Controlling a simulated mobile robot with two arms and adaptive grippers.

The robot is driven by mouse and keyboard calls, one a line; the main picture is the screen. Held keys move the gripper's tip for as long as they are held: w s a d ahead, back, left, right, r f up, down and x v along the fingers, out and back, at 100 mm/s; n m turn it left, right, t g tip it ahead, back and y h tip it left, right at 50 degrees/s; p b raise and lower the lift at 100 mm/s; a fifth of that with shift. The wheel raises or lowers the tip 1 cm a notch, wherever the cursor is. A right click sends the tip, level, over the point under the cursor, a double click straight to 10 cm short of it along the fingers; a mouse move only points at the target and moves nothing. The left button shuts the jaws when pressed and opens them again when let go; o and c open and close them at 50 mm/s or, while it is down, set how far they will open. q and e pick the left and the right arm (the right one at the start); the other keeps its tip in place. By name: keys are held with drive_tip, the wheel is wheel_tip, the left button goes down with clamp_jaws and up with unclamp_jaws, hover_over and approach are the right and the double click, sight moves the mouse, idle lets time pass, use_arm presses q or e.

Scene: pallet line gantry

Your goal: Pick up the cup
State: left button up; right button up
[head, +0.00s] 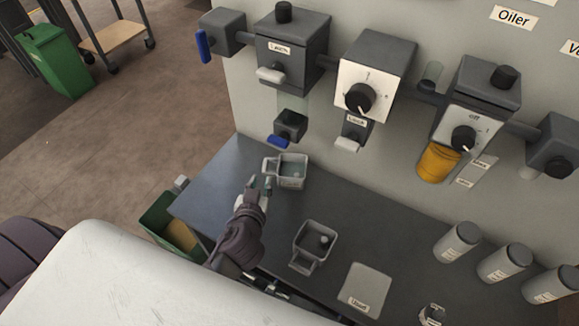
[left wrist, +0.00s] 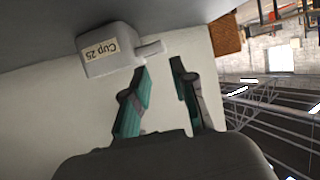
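A grey square cup (head: 292,171) stands on the dark bench top near its back left, its handle (head: 270,167) pointing left. In the left wrist view a grey cup labelled "Cup 25" (left wrist: 107,58) shows upside down, its handle (left wrist: 150,48) just beyond the fingertips. My left gripper (head: 259,183) is just in front of and left of the cup by the handle. In the left wrist view the left gripper (left wrist: 160,68) is open, with nothing between its teal fingers. A second grey cup (head: 314,240) stands nearer the front. My right gripper cannot be made out.
The dark bench (head: 215,180) is bare at its left end. A flat labelled plate (head: 364,290) and several labelled cylinders (head: 457,242) are to the right. Valve and dial boxes (head: 375,75) hang on the wall above. A green bin (head: 172,225) stands left of the bench.

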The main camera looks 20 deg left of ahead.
sight(264, 170)
use_arm(q)
drive_tip(key=x, duration=0.4)
drive_tip(key=shift+w+f+p, duration=0.15)
drive_tip(key=shift+w+p, duration=0.15)
drive_tip(key=shift+p+x, duration=0.45)
drive_tip(key=shift+x, duration=0.3)
drive_tip(key=x, duration=0.3)
drive_tip(key=shift+a+f+p, duration=0.25)
drive_tip(key=shift+p, duration=0.05)
drive_tip(key=shift+w+f, duration=0.15)
clamp_jaws()
use_arm(e)
drive_tip(key=shift+s+r, duration=0.95)
drive_tip(key=shift+r, duration=0.2)
